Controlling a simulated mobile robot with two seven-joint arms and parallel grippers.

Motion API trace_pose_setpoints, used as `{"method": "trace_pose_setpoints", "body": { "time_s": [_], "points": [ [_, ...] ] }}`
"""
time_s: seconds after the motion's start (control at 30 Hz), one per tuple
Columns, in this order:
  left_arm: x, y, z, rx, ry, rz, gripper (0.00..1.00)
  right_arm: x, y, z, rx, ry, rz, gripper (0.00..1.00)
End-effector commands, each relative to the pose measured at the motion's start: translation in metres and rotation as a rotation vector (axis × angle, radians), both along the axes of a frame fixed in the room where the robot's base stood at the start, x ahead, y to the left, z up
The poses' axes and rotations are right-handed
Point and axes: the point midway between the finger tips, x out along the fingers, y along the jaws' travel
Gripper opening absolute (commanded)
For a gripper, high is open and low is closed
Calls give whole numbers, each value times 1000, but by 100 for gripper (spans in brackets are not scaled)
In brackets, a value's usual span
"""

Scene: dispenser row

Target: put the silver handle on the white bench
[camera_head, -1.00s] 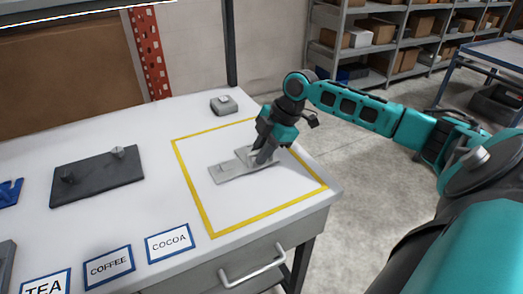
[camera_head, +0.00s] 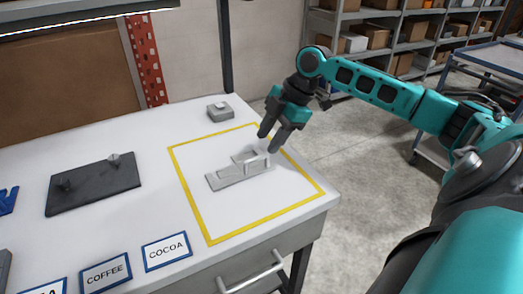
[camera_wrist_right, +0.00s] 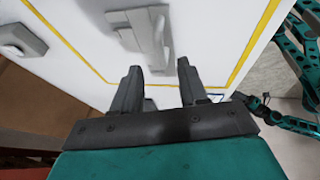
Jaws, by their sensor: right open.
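The silver handle (camera_head: 256,163) is a small bar-shaped piece at the right end of a flat grey plate (camera_head: 222,179), inside the yellow outline on the white bench (camera_head: 200,127). In the right wrist view the handle (camera_wrist_right: 160,27) shows at the top, beyond my fingertips. Whether it is fixed to the plate or only rests on it I cannot tell. My right gripper (camera_head: 269,141) is open and empty, just above and behind the plate, apart from the handle. The open fingers also show in the right wrist view (camera_wrist_right: 158,75). My left gripper is out of view.
A dark plate (camera_head: 95,185) with two knobs lies to the left. A small grey box (camera_head: 220,112) stands behind the yellow outline. Label cards, such as COCOA (camera_head: 167,251), line the front edge. A drawer with its own pull (camera_head: 250,274) is below. The outlined area around the plate is clear.

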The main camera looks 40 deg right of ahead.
Motion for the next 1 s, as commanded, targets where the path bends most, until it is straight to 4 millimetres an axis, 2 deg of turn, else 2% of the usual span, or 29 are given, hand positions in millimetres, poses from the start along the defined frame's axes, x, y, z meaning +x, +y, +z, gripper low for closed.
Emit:
{"method": "trace_pose_setpoints", "body": {
  "time_s": [0.1,0.3,1.0],
  "points": [
    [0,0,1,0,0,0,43,-7,-8,21,-2,0,0,43],
    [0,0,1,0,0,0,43,-13,-15,41,-1,1,0,43],
    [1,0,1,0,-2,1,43,-14,-16,45,1,1,1,43]
  ]
}}
